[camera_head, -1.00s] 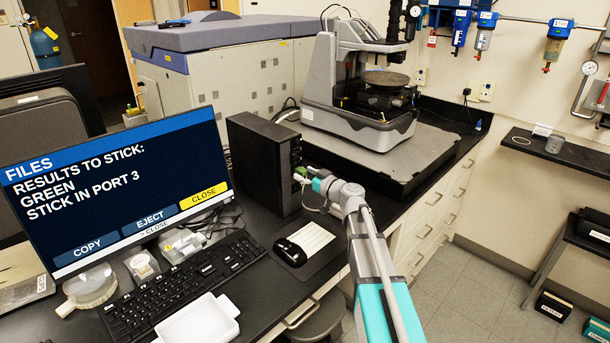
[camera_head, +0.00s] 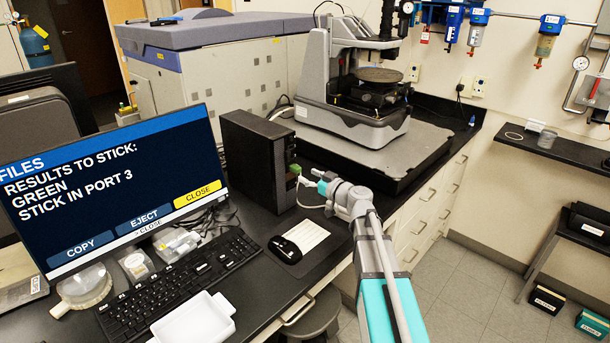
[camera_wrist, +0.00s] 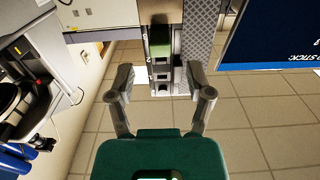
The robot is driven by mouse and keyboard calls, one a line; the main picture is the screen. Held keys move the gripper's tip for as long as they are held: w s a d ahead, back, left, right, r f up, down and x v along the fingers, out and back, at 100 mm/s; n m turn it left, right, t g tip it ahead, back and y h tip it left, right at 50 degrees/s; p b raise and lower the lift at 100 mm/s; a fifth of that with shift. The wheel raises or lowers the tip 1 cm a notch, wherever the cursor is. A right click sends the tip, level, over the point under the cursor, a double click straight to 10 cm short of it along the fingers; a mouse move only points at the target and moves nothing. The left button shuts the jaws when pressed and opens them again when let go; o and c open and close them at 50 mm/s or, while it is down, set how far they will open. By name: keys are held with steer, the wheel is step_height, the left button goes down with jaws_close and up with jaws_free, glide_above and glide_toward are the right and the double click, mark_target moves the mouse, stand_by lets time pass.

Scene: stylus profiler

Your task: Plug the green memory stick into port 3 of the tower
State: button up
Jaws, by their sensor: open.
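The black tower (camera_head: 248,165) stands upright on the bench, right of the monitor. The green memory stick (camera_head: 294,169) sticks out from the tower's port face. In the wrist view the green stick (camera_wrist: 160,45) sits in the column of ports on the tower face (camera_wrist: 167,18); I cannot read the port number. My gripper (camera_head: 308,180) is just right of the stick, apart from it. In the wrist view my gripper (camera_wrist: 160,80) is open and empty, its two fingers spread below the stick.
The monitor (camera_head: 110,190) reads "RESULTS TO STICK: GREEN STICK IN PORT 3". A keyboard (camera_head: 180,283), a white tray (camera_head: 195,322) and a mouse (camera_head: 285,249) lie in front. The profiler (camera_head: 350,110) stands behind the tower.

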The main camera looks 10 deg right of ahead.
steer(key=shift+v, duration=1.3)
steer(key=v, duration=1.2)
